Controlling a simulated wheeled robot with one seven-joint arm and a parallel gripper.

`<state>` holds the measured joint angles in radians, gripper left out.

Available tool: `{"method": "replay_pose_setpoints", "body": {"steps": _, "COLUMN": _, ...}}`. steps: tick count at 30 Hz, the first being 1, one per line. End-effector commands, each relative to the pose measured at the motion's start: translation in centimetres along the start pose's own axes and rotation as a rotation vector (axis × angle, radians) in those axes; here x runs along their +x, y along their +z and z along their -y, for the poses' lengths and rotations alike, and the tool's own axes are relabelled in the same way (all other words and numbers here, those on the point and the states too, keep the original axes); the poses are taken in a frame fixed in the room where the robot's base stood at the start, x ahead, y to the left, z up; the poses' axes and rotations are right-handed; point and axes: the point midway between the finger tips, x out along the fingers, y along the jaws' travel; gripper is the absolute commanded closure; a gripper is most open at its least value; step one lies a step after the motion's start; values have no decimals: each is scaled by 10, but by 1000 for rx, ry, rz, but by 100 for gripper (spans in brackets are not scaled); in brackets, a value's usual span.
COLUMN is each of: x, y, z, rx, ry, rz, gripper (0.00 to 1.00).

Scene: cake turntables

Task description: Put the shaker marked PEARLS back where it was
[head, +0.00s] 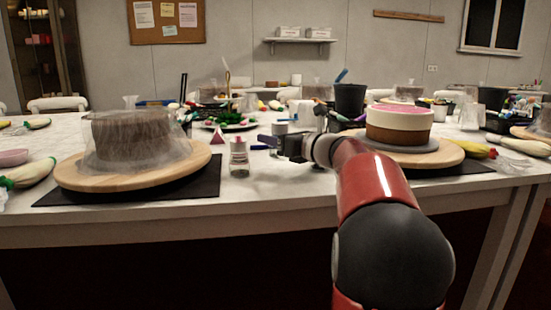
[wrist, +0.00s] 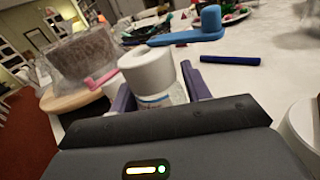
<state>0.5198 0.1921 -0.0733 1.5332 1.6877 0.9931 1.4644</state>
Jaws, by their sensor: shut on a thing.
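My gripper (wrist: 160,95) is shut on a shaker (wrist: 147,72) with a wide white cap and a clear body. The shaker stands between the purple fingers in the wrist view, and its label is too small and tilted to read. In the head view my gripper (head: 268,143) reaches left over the table, with a pale cap (head: 280,128) showing just above the fingers. I cannot tell whether the held shaker touches the table.
A wrapped brown cake on a wooden turntable (head: 75,178) sits on a dark mat (head: 205,185) at left. A pink-topped cake (head: 398,125) on another turntable stands at right. A blue tool (wrist: 205,25) and a dark blue marker (wrist: 230,60) lie beyond the gripper.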

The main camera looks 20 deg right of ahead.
Motion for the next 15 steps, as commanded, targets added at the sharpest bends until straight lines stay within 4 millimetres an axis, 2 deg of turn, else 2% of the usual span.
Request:
{"method": "replay_pose_setpoints", "body": {"steps": 7, "x": 0, "y": -37, "z": 3, "rx": 3, "ry": 0, "rz": -1, "gripper": 85}}
{"method": "replay_pose_setpoints", "body": {"steps": 15, "x": 0, "y": -39, "z": 3, "rx": 0, "ry": 0, "rz": 1, "gripper": 85}}
